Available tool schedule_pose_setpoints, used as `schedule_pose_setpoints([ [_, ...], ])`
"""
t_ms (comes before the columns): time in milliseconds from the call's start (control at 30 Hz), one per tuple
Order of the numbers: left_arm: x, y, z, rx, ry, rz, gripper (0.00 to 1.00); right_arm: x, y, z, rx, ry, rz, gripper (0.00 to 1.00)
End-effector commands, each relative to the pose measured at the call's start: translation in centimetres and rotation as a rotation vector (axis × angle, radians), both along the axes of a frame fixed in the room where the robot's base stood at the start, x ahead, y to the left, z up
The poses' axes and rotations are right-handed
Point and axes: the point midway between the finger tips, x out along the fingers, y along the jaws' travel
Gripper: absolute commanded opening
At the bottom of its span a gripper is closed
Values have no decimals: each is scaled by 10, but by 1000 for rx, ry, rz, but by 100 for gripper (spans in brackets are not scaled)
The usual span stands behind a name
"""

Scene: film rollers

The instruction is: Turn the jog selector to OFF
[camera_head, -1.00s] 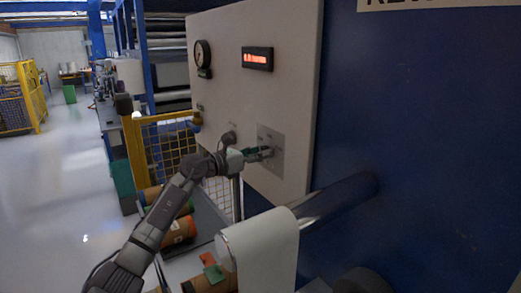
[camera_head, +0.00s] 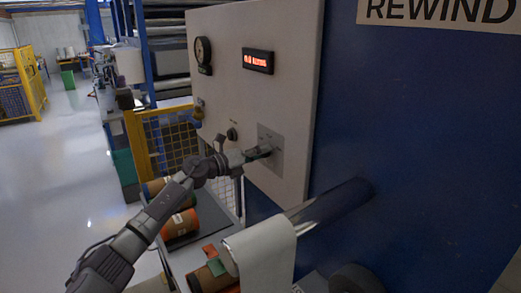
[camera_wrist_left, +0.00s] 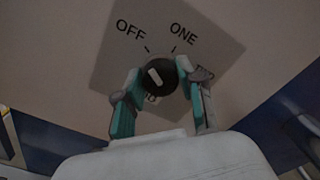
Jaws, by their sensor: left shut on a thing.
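The jog selector (camera_wrist_left: 160,76) is a round black knob with a white mark, on a grey square plate (camera_wrist_left: 215,45) in the left wrist view. The plate reads OFF at the upper left and ONE at the upper right; a lower label is partly hidden. The white mark slants toward the upper left, roughly the OFF side. My left gripper (camera_wrist_left: 163,80) has its teal fingers on either side of the knob and is shut on it. In the head view my left gripper (camera_head: 262,151) is at the plate (camera_head: 273,138), hiding the knob. My right gripper is not in view.
The light panel (camera_head: 285,75) also carries a gauge (camera_head: 203,54), a red-lit display (camera_head: 257,61) and another black knob (camera_head: 232,134). A metal roller (camera_head: 330,203) and a white film roll (camera_head: 262,255) stand below right. A yellow fence (camera_head: 172,140) is behind.

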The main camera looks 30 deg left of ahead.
Motion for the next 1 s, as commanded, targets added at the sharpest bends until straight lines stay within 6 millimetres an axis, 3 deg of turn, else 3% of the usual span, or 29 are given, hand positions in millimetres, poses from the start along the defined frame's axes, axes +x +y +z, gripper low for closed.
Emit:
schedule_pose_setpoints([
  [533, 0, 1, 0, -26, 10, 2, 4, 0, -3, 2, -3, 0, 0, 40],
  [567, 0, 1, 0, -26, 10, 2, 40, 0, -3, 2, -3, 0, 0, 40],
  [700, 0, 1, 0, -25, 10, 2, 63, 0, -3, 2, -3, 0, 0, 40],
  [1000, 0, 1, 0, -24, 10, 1, 64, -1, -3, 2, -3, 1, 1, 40],
])
